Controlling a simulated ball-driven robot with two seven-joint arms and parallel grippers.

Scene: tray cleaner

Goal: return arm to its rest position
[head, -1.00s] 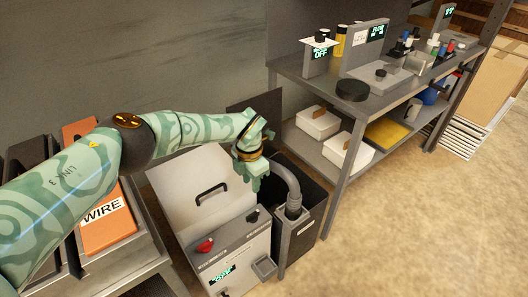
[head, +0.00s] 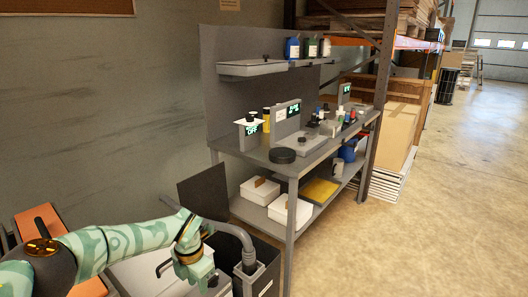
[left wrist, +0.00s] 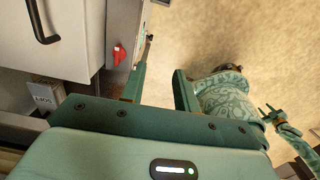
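My left arm comes in from the lower left in the head view. Its left gripper (head: 200,277) points down over the light-coloured cleaning machine (head: 138,272), just left of the grey hose (head: 236,232). In the left wrist view the two fingers (left wrist: 160,88) are apart with nothing between them. The machine's front, with a red knob (left wrist: 119,54) and a black handle (left wrist: 40,22), is left of the fingers there. A patterned part of my body and what looks like my right gripper (left wrist: 272,116) show at the right, small; its finger state is unclear.
A grey workbench (head: 262,153) with devices on top and white bins (head: 290,212) on its lower shelf stands right of the machine. A dark bin (head: 262,280) is by the hose. An orange case (head: 42,226) is at left. Open floor (head: 430,230) lies right.

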